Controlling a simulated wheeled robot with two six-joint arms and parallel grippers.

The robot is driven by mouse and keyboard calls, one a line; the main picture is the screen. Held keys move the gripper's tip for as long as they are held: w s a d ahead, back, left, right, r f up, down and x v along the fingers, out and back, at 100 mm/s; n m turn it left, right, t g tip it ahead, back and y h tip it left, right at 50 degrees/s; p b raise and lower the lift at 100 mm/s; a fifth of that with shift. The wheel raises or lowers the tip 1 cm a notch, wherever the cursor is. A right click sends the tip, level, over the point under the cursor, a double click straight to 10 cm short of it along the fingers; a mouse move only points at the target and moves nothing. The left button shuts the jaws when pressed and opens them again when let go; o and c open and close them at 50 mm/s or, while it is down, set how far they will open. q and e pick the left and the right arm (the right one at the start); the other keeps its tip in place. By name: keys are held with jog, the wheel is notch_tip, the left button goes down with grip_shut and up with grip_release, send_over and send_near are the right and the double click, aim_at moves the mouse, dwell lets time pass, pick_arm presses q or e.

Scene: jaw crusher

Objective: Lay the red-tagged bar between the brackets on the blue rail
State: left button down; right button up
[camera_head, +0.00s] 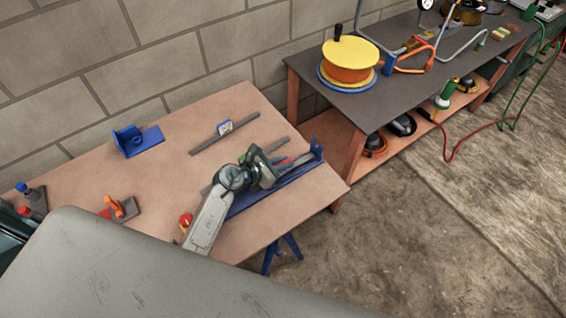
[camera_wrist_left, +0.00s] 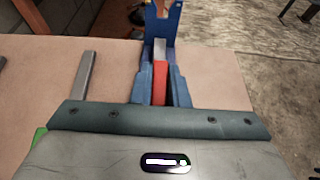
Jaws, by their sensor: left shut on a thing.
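The blue rail (camera_head: 258,193) lies along the table's front right, with an upright blue bracket (camera_head: 318,150) at its far end; this bracket also shows in the left wrist view (camera_wrist_left: 162,22). The rail's near end is mostly hidden by my arm. My left gripper (camera_head: 282,170) is over the rail, shut on the red-tagged bar. In the left wrist view the bar's red tag (camera_wrist_left: 160,84) shows between the fingers, and its grey end (camera_wrist_left: 159,48) points at the far bracket. I cannot tell whether the bar touches the rail.
A grey bar with a blue-and-white tag (camera_head: 224,127) lies further back. Another grey bar (camera_wrist_left: 87,76) lies left of the gripper. A blue bracket-like piece (camera_head: 140,141) and an orange clamp (camera_head: 115,206) sit at left. A dark bench (camera_head: 365,105) with a yellow reel (camera_head: 350,58) stands at right.

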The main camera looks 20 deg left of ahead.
pick_arm(q)
jog(key=shift+f+b, duration=0.55)
jog(key=shift+f, duration=0.15)
jog(key=shift+s+d+f, duration=0.1)
jog(key=shift+f, duration=0.05)
dwell(0.5)
